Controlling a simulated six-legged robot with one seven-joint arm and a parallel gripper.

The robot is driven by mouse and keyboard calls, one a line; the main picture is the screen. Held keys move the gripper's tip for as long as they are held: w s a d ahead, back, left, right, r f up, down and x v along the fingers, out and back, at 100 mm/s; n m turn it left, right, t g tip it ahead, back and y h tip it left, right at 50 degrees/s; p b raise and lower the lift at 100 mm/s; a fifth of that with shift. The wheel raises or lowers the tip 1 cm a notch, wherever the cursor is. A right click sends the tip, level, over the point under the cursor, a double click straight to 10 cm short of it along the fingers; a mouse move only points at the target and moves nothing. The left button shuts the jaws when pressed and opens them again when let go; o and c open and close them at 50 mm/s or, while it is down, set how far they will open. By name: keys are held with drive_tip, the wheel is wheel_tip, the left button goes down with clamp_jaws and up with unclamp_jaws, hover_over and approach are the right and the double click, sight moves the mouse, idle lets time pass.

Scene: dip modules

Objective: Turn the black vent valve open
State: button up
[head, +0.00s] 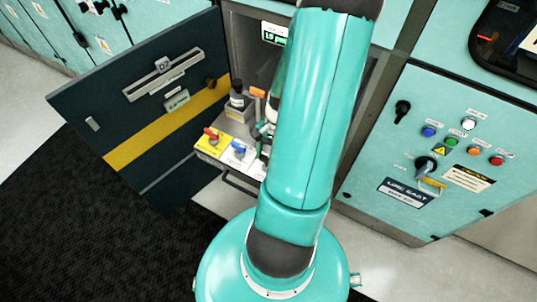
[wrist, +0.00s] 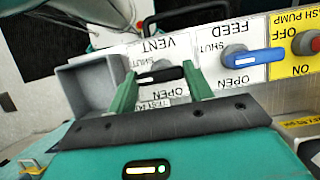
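The black vent valve (wrist: 160,75) is in the wrist view, under an upside-down VENT label on a white panel. Its handle lies nearly level across the picture, with SHUT printed above it and OPEN below. My gripper (wrist: 161,76) is open, with one green finger off each end of the handle. I cannot tell whether either finger touches it. In the head view my arm hides the vent valve and most of the gripper.
A grey open box (wrist: 90,88) is just left of the left finger. The dark cabinet door (head: 140,105) stands open at left.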

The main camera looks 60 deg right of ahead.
drive_tip(key=shift+n, duration=0.5)
drive_tip(key=n, duration=0.1)
drive_tip(key=n+g, duration=0.1)
drive_tip(key=n, duration=0.1)
drive_tip(key=shift+w+n+g+h, duration=0.15)
drive_tip(key=shift+n+g+h, duration=0.15)
drive_tip(key=n, duration=0.2)
drive_tip(key=n+g+h, duration=0.1)
drive_tip(key=n, duration=0.1)
drive_tip(key=shift+w+a+n, duration=0.1)
drive_tip(key=shift+a+n, duration=0.05)
drive_tip(key=shift+n, duration=0.15)
drive_tip(key=n, duration=0.2)
drive_tip(key=n+g+h, duration=0.1)
drive_tip(key=n, duration=0.1)
drive_tip(key=shift+a+h, duration=0.1)
drive_tip(key=shift+h, duration=0.2)
drive_tip(key=shift+a+n+h, duration=0.1)
drive_tip(key=shift+n+h, duration=0.7)
drive_tip(key=shift+n, duration=1.6)
drive_tip(key=o, duration=1)
